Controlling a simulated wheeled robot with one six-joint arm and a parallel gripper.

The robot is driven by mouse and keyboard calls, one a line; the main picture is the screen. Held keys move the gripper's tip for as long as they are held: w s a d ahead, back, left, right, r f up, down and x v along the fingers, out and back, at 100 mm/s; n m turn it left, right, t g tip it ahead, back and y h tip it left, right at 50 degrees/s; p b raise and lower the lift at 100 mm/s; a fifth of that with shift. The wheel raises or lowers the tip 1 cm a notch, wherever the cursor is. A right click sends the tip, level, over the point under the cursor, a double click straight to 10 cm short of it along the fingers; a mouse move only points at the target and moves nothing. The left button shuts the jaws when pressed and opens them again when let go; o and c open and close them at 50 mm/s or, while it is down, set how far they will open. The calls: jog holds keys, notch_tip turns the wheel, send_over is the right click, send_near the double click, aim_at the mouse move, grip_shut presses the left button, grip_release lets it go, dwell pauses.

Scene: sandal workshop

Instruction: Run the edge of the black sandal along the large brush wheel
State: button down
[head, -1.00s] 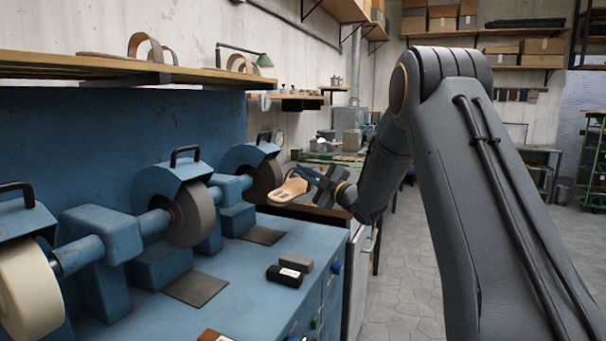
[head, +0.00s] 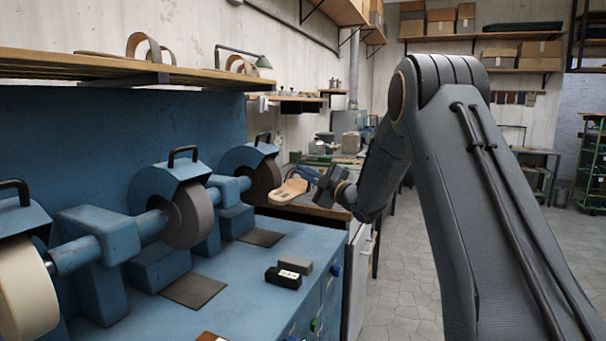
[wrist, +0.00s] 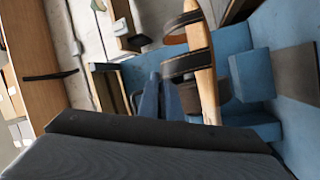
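My gripper (head: 318,178) is at the far end of the bench, shut on the black sandal (head: 288,192). The sandal has a tan sole and dark straps. In the wrist view the sandal (wrist: 208,92) stands edge-on beyond the blue-grey fingers of my gripper (wrist: 161,92), which meet it on the strap side. The exact grip is partly hidden. A dark brown wheel (head: 264,182), apparently the brush wheel, sits under the farthest blue hood, just left of the sandal. Whether the sole touches it is unclear.
A grey wheel (head: 190,215) and a cream wheel (head: 26,290) sit nearer on the same blue machine. Two small blocks (head: 284,278) lie on the blue bench top (head: 225,305). A wooden shelf (head: 120,70) runs above the machine. Open floor lies to the right.

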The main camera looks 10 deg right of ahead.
jog(key=shift+w+d+b, duration=0.55)
jog(key=shift+w, duration=0.35)
jog(key=shift+w+d+b, duration=0.5)
jog(key=shift+w+b, duration=0.05)
jog(key=shift+w, duration=0.3)
dwell(1.2)
jog(key=shift+w+d, duration=0.15)
jog(key=shift+w, duration=0.15)
jog(key=shift+w+d+b, duration=0.75)
jog(key=shift+w+b, duration=0.1)
jog(key=shift+w, duration=0.2)
dwell(1.1)
jog(key=shift+w+d+f, duration=0.15)
jog(key=shift+w+d, duration=0.05)
jog(key=shift+w, duration=0.1)
jog(key=shift+w+d+b, duration=0.1)
jog(key=shift+w+b, duration=0.1)
jog(key=shift+b, duration=0.1)
dwell(0.3)
jog(key=shift+s+d, duration=0.1)
jog(key=shift+d, duration=0.05)
dwell(0.9)
jog(key=shift+s+d+f, duration=0.15)
jog(key=shift+s+d, duration=0.25)
jog(key=shift+d, duration=0.1)
